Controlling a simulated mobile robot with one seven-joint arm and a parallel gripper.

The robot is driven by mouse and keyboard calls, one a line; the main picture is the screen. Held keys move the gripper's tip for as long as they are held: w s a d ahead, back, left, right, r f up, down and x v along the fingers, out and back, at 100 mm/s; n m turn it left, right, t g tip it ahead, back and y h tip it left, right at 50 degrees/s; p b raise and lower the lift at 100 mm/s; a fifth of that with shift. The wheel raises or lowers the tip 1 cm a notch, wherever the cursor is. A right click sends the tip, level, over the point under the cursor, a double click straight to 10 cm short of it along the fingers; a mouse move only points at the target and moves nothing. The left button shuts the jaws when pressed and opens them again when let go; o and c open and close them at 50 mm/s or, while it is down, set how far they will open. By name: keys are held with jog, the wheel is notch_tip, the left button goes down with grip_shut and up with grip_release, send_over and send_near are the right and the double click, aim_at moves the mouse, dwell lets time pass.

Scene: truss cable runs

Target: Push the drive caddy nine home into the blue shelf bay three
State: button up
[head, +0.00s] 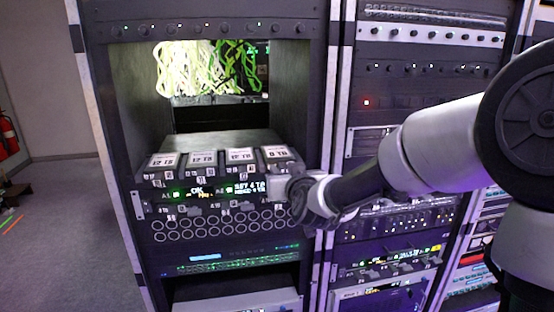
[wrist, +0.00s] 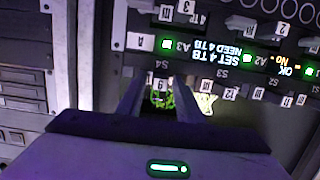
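In the head view, a row of dark drive caddies with white top labels sits in the rack shelf (head: 225,140). The rightmost caddy (head: 276,152) reads 8 TB; the others read 12 TB. My gripper (head: 277,187) is at the front of this right end, low on the caddy. In the upside-down wrist view, my gripper's two fingers (wrist: 158,88) stand apart, with a small label 9 (wrist: 155,82) between their tips. Whether they touch the caddy cannot be seen. Shelf marks S4 and S3 show on the front strip. The bay's blue colour is not clear.
A lit display strip (head: 205,191) runs under the caddies, above rows of round ports (head: 220,223). Green and yellow cables (head: 205,68) hang at the back above the shelf. A second rack (head: 400,75) stands to the right, behind my arm. Open floor (head: 60,230) lies left.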

jog(key=shift+r, duration=0.1)
grip_shut()
jog(key=shift+s, duration=0.2)
jog(key=shift+v, duration=0.8)
jog(key=shift+d, duration=0.1)
jog(key=f+p+v, duration=0.1)
jog(key=p+v, duration=0.1)
jog(key=v, duration=0.7)
jog(key=shift+s+f, duration=0.35)
jog(key=shift+s, duration=0.2)
jog(key=shift+d, duration=0.1)
